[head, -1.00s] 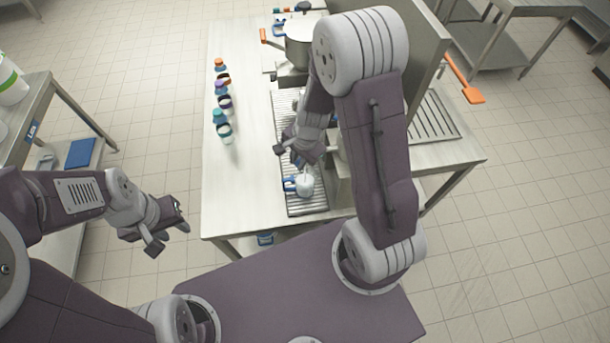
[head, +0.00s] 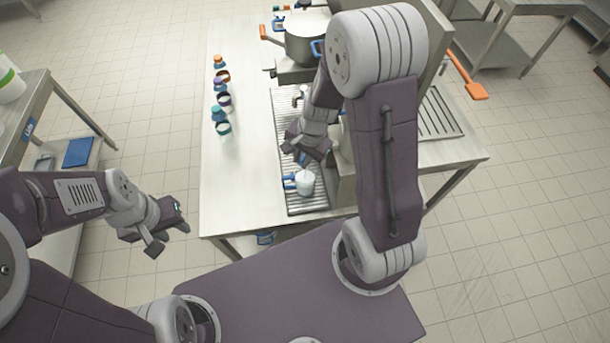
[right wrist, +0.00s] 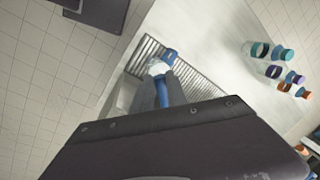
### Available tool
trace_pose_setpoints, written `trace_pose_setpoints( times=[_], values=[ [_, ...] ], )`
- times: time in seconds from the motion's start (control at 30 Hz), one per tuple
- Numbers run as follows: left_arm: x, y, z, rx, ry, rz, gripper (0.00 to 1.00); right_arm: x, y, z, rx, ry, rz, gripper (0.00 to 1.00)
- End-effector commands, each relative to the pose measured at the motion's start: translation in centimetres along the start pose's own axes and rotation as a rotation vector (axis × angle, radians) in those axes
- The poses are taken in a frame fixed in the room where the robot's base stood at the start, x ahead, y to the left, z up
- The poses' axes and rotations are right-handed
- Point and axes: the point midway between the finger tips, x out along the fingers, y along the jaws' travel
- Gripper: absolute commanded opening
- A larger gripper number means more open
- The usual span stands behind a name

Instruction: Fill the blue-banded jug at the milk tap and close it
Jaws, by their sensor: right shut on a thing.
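The jug (head: 304,184), white with a blue handle (head: 289,182) pointing left, stands upright on the drip grating near the table's front end. It also shows in the right wrist view (right wrist: 157,69). Its inside looks white; I cannot tell how full it is. My right gripper (head: 308,155) is just above and behind the jug, apart from it. In the right wrist view it is shut on a blue lever (right wrist: 162,94), seemingly the milk tap's. The tap body is mostly hidden by my right arm. My left gripper (head: 165,228) is open and empty, left of the table.
Several small containers with orange, purple and teal colours (head: 223,129) stand in a row on the left of the steel table (head: 238,185). A large pot (head: 306,45) stands at the back. The table's front left is clear. An orange-handled tool (head: 476,90) sticks out at right.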

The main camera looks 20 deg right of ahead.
Motion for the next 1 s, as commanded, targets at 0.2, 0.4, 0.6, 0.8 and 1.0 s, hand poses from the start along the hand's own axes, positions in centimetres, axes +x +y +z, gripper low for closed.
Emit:
trace_pose_setpoints(
  times=[0.2, 0.4, 0.6, 0.8, 1.0],
  values=[
    [2.2, 0.0, 0.2, 0.000, 0.000, 0.000, 0.36, 0.1, 1.2, -0.3, -0.138, -0.022, -0.003, 0.00],
    [2.2, 0.0, 0.2, 0.000, 0.000, 0.000, 0.36, -0.3, 1.5, -0.2, -0.169, -0.029, -0.001, 0.00],
    [2.8, -0.1, 0.3, 0.000, 0.000, 0.000, 0.36, -0.1, 1.8, -0.3, -0.195, -0.035, -0.002, 0.00],
    [4.0, -0.1, 0.4, 0.000, 0.000, 0.000, 0.36, -0.4, 3.0, -0.8, -0.334, -0.061, -0.002, 0.00],
    [3.8, -0.1, 0.4, 0.000, 0.000, 0.000, 0.36, -0.6, 3.0, -0.7, -0.351, -0.067, -0.001, 0.00]
  ],
)
